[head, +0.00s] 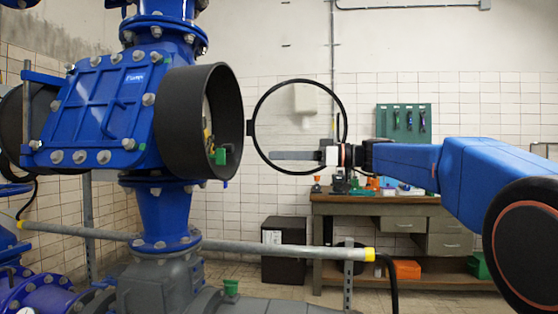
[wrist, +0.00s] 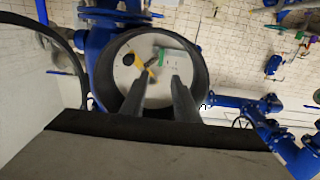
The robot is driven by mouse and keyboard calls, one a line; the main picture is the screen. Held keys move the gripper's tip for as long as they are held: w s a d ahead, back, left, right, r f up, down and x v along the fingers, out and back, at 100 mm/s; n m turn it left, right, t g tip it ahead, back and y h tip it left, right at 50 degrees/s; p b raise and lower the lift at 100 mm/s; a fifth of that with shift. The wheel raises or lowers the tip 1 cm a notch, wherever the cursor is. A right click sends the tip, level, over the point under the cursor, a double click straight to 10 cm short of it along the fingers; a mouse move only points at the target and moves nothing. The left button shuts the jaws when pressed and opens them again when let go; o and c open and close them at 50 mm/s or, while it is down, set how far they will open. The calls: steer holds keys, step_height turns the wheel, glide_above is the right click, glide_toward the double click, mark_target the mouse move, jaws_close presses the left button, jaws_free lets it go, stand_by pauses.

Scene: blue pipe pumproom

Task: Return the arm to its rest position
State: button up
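My gripper (head: 272,155) is stretched out to the left at the end of my blue arm, in mid-air to the right of the round black housing (head: 185,120). A clear gap separates it from the housing. In the wrist view the two fingers of my gripper (wrist: 160,82) stand apart with nothing between them. They point at the open face of the black housing (wrist: 203,75). Inside it are a pale plate, a yellow piece (wrist: 151,69) and a green piece (wrist: 165,57).
A thin black ring cover (head: 257,100) stands swung open beside the housing, behind my gripper in the head view. A grey pipe (head: 290,247) with a yellow end runs below. A workbench (head: 375,200) with tools stands at the back right, beside a black cabinet (head: 290,262).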

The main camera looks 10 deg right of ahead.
steer(key=shift+s+f, duration=0.1)
steer(key=s+f+m+g+h, duration=0.1)
steer(key=s+f+m+h, duration=0.3)
steer(key=s+f, duration=0.65)
steer(key=s+f+m+h, duration=0.45)
steer(key=s+f, duration=0.35)
steer(key=f, duration=0.6)
steer(key=s+d+f+m+h, duration=0.1)
steer(key=s+d+f+h, duration=0.1)
steer(key=s+d+f, duration=0.2)
steer(key=s+d+f+m+h, duration=0.2)
steer(key=s+d+f, duration=0.3)
steer(key=f, duration=0.6)
steer(key=s+d+f+m+h, duration=0.2)
steer(key=s+d+f+h, duration=0.2)
steer(key=s+f, duration=0.4)
steer(key=shift+s+d, duration=0.25)
steer(key=shift+s, duration=0.05)
